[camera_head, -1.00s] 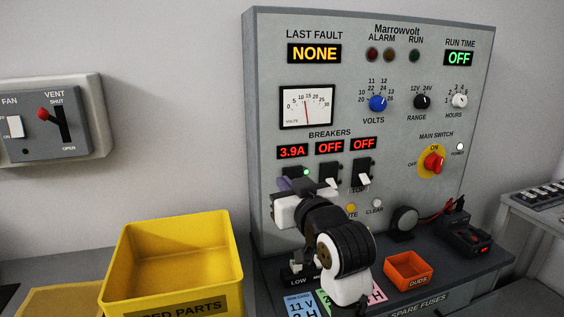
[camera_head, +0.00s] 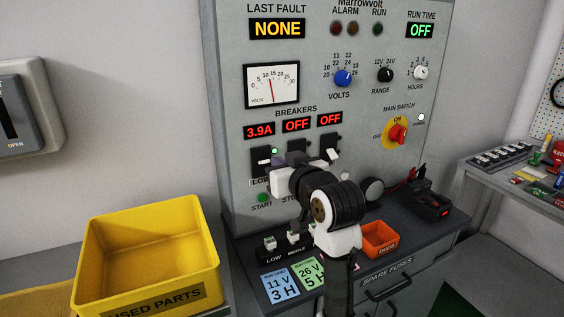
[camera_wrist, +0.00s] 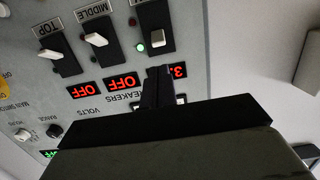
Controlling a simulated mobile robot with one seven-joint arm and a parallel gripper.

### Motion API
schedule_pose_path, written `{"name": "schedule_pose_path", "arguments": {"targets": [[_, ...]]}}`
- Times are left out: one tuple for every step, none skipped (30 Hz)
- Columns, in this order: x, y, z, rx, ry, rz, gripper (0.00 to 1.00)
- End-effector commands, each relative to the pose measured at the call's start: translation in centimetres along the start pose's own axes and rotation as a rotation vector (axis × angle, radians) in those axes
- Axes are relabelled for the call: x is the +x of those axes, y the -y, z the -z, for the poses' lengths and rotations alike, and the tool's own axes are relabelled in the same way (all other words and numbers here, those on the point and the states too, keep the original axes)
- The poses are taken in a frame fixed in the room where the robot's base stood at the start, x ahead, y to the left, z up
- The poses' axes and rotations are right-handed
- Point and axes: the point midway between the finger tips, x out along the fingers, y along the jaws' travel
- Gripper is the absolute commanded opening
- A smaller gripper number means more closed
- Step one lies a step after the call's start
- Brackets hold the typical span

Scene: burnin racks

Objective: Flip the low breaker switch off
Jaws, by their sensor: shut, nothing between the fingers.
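The low breaker switch (camera_head: 263,161) is at the left of the row of three breakers. Its white lever also shows in the wrist view (camera_wrist: 156,39), which is upside down, and sits toward the upper end of its black plate. The green lamp beside it is lit and its display (camera_head: 259,131) reads 3.9A. My gripper (camera_head: 297,152) is shut and empty, and covers the middle breaker in the head view. In the wrist view my fingertips (camera_wrist: 157,72) are in front of the 3.9A display, close to the low breaker plate. I cannot tell whether they touch the panel.
The top breaker (camera_head: 330,150) is to the right, and its display and the middle one read OFF. Below are the green start button (camera_head: 263,198) and several fuses on the ledge. A yellow bin (camera_head: 150,230) stands left, an orange duds box (camera_head: 380,240) right.

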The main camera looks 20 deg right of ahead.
Motion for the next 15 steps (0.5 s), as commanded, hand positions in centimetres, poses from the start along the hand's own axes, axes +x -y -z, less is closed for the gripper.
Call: {"name": "schedule_pose_path", "arguments": {"targets": [[1.0, 0.1, 0.2, 0.002, 0.004, 0.003, 0.00], [1.6, 0.1, 0.2, 0.002, 0.004, 0.003, 0.00], [2.4, 0.1, 0.2, 0.002, 0.004, 0.003, 0.00], [2.9, 0.1, 0.2, 0.001, 0.004, 0.003, 0.00], [3.4, 0.1, 0.2, 0.002, 0.004, 0.003, 0.00], [4.0, 0.1, 0.2, 0.001, 0.004, 0.002, 0.00], [4.4, 0.1, 0.1, 0.001, 0.004, 0.002, 0.00], [4.8, 0.0, 0.2, 0.001, 0.003, 0.001, 0.00], [5.3, 0.0, 0.1, 0.001, 0.003, 0.001, 0.00], [5.6, 0.0, 0.1, 0.001, 0.003, 0.001, 0.00], [5.9, 0.0, 0.1, 0.002, 0.002, 0.001, 0.00], [6.1, 0.0, 0.1, 0.001, 0.002, 0.001, 0.00], [6.3, 0.0, 0.1, 0.001, 0.002, 0.001, 0.00], [6.4, 0.1, 0.0, 0.001, 0.002, 0.001, 0.00], [6.5, 0.1, 0.0, 0.000, 0.001, 0.001, 0.00]]}}
